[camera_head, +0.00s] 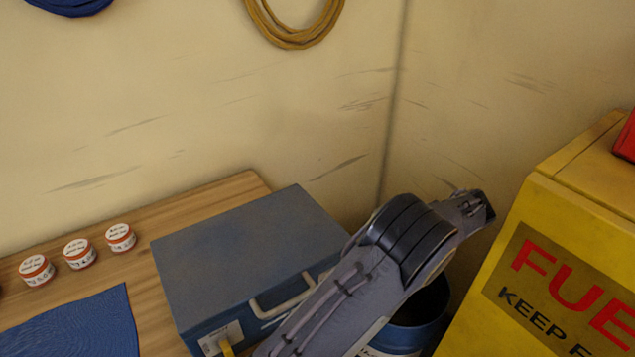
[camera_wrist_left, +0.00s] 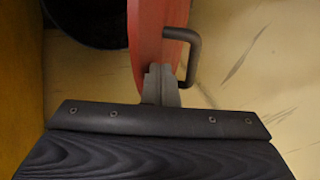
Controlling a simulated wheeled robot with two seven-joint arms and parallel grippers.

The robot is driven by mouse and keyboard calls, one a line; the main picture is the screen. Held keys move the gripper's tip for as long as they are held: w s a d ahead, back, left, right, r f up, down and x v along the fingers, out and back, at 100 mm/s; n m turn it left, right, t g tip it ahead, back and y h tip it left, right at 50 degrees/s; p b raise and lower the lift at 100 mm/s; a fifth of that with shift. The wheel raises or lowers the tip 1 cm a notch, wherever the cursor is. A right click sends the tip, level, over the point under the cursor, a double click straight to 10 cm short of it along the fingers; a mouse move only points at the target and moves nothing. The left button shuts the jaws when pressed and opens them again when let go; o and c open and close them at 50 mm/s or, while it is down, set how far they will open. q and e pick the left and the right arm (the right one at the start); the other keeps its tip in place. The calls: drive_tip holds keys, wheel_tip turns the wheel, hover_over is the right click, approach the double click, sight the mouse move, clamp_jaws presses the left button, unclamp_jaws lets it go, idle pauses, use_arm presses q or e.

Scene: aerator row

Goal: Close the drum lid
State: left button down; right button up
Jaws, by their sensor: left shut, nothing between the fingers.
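The drum (camera_head: 425,315) is a blue open-topped barrel, partly hidden behind my left arm in the head view. Its dark opening (camera_wrist_left: 92,22) shows at the top left of the left wrist view. The red drum lid (camera_wrist_left: 147,40) stands nearly edge-on beside the opening, so the drum is open. A dark bar handle (camera_wrist_left: 195,50) sticks out from the lid's right face. My left gripper (camera_wrist_left: 161,70) is shut and empty, its fingertips close to the lid's lower edge and handle; I cannot tell whether they touch. The lid is not discernible in the head view. My right gripper is out of view.
A yellow fuel cabinet (camera_head: 560,265) stands right of the drum. A blue-grey metal case (camera_head: 240,255) sits on the wooden bench (camera_head: 225,192) to its left, with several small jars (camera_head: 79,253) and a blue mat (camera_head: 80,328). Walls close off the back corner.

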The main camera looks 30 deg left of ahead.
use_arm(q)
drive_tip(key=shift+d+f+b, duration=0.3)
drive_tip(key=shift+d+f, duration=0.55)
drive_tip(key=shift+d, duration=0.2)
drive_tip(key=shift+a+r, duration=0.1)
drive_tip(key=shift+a+r, duration=0.2)
drive_tip(key=a+r+p, duration=0.1)
drive_tip(key=a+r, duration=0.1)
drive_tip(key=a+r+p, duration=0.1)
drive_tip(key=a, duration=0.2)
drive_tip(key=shift+s+r+p, duration=0.1)
drive_tip(key=shift+r+p, duration=0.3)
drive_tip(key=a+r+n+h+p, duration=0.1)
drive_tip(key=a+h, duration=0.3)
drive_tip(key=a, duration=0.8)
drive_tip(key=s+a+r+h+p, duration=0.1)
drive_tip(key=a+r+h+p, duration=0.2)
drive_tip(key=a, duration=0.9)
drive_tip(key=shift+n+h+p, duration=0.4)
drive_tip(key=shift+h+p, duration=0.2)
drive_tip(key=shift+p, duration=0.05)
